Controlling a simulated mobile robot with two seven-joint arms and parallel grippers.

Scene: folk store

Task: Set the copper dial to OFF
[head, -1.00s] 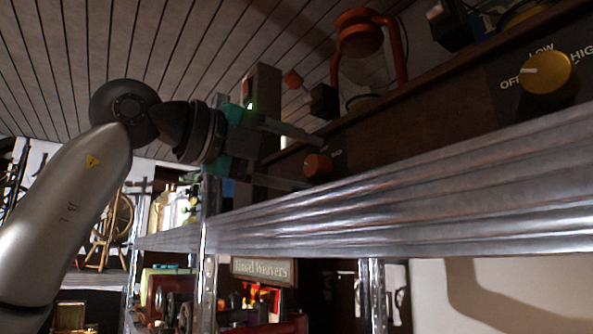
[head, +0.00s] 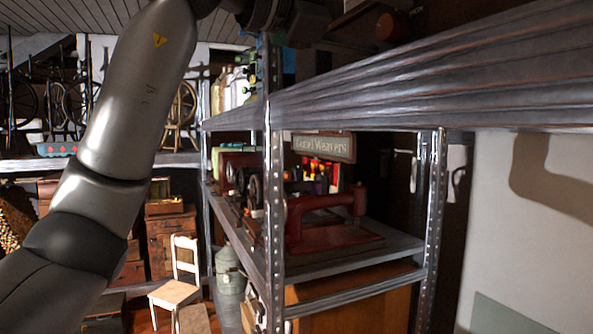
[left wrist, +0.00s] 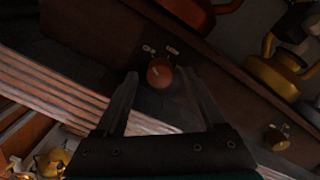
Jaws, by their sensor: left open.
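The copper dial (left wrist: 159,73) shows in the left wrist view as a round orange-brown knob on a dark wooden front. A short pale mark is on its face, and small pale labels sit beside it, too small to read. My left gripper (left wrist: 158,82) is open, with one finger on each side of the dial in that picture. I cannot tell whether the fingers touch it. In the head view the copper dial (head: 385,26) is at the top edge, in shadow, and my left gripper is dark and partly cut off there. My right gripper is not in view.
A metal shelf edge (head: 430,80) runs just below the dial. A brass dial (left wrist: 276,138) is on the same front, lower right in the wrist view. A red sewing machine (head: 325,220) stands on the lower shelf. A white chair (head: 178,285) is on the floor.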

